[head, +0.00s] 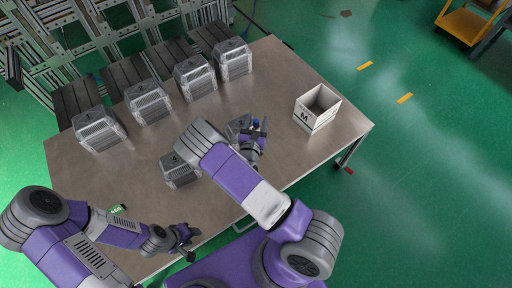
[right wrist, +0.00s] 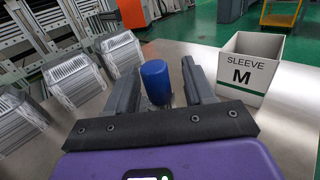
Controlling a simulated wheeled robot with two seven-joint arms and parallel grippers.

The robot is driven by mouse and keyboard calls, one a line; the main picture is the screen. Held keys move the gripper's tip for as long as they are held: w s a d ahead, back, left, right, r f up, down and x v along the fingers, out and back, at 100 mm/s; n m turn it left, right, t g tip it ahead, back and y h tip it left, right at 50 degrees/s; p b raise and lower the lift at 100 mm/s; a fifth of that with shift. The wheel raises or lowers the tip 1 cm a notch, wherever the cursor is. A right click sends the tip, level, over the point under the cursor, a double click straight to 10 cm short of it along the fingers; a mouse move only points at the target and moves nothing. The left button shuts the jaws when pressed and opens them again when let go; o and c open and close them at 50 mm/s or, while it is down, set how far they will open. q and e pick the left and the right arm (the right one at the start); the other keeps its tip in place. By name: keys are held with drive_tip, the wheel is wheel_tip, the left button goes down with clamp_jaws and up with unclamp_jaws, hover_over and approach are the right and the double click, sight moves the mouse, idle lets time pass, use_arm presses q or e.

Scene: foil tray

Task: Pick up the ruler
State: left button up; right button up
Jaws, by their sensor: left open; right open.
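I cannot make out a ruler in either view. My right gripper (head: 258,132) is open over the middle of the table, and its fingers also show in the right wrist view (right wrist: 158,85). A blue, rounded upright object (right wrist: 155,82) shows between those fingers; I cannot tell whether they touch it. In the head view, the gripper and arm largely hide it. My left gripper (head: 186,241) is open and empty near the table's front edge.
Several grey ribbed containers (head: 148,102) stand in a row along the back of the table (head: 320,150). Another container (head: 179,170) is left of my right arm, and one (head: 237,126) is partly hidden by it. An open white box marked M (head: 316,112) stands at the right.

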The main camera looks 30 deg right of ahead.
drive_tip(key=shift+c, duration=0.3)
clamp_jaws()
drive_tip(key=shift+r, duration=0.1)
